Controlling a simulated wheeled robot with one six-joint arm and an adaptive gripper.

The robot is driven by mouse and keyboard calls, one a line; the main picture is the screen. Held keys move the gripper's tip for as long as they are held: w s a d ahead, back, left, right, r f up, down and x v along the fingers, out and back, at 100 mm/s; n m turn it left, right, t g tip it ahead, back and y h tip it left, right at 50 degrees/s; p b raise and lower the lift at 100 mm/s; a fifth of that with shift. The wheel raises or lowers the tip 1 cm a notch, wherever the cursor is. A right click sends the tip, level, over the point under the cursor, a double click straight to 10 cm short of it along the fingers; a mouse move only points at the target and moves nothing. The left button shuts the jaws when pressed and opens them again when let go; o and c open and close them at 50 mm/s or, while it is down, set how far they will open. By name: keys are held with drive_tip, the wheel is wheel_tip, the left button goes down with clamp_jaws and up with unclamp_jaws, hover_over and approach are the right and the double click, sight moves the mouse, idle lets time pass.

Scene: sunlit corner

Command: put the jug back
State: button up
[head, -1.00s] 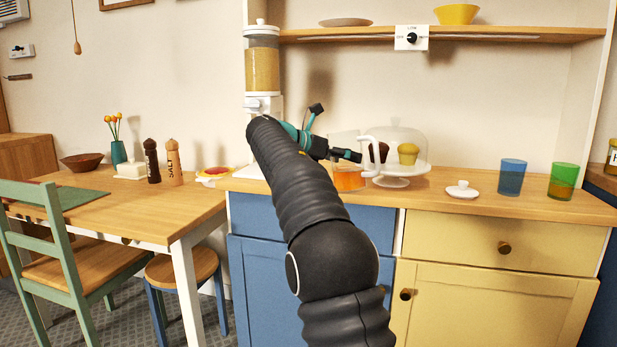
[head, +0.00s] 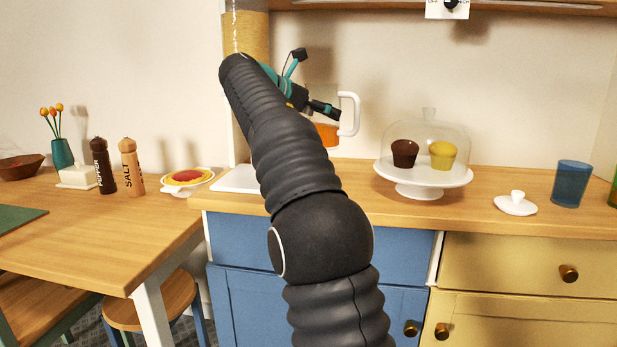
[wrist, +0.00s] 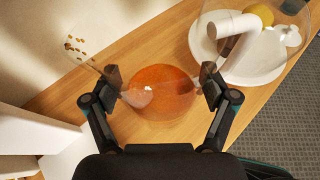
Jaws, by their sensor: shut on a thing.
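The clear jug with orange liquid (head: 327,134) and a white handle (head: 349,114) is held above the wooden counter, left of the cake stand. My gripper (head: 326,108) is shut on the jug. In the wrist view the jug (wrist: 160,94) sits between the two fingers, orange liquid in its lower part, handle toward the upper right. My arm hides part of the jug in the head view. A small white lid with a knob (head: 516,205) lies on the counter to the right.
The domed cake stand (head: 423,189) with two muffins stands right of the jug. A blue glass (head: 571,183) is farther right. A tall dispenser (head: 246,33) rises behind my arm. Salt (head: 132,168) and pepper mills (head: 103,167) stand on the left table. Counter front is mostly clear.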

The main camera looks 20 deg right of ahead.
drive_tip(key=shift+w+f, duration=0.1)
drive_tip(key=shift+w, duration=0.1)
drive_tip(key=f, duration=0.4)
drive_tip(key=shift+a+f, duration=0.2)
drive_tip(key=shift+d+f+b, duration=0.1)
drive_tip(key=shift+f+b, duration=0.8)
drive_tip(key=shift+f, duration=1.7)
drive_tip(key=o, duration=1.5)
drive_tip(key=shift+f, duration=0.15)
drive_tip(key=p+v, duration=0.1)
drive_tip(key=v, duration=1.1)
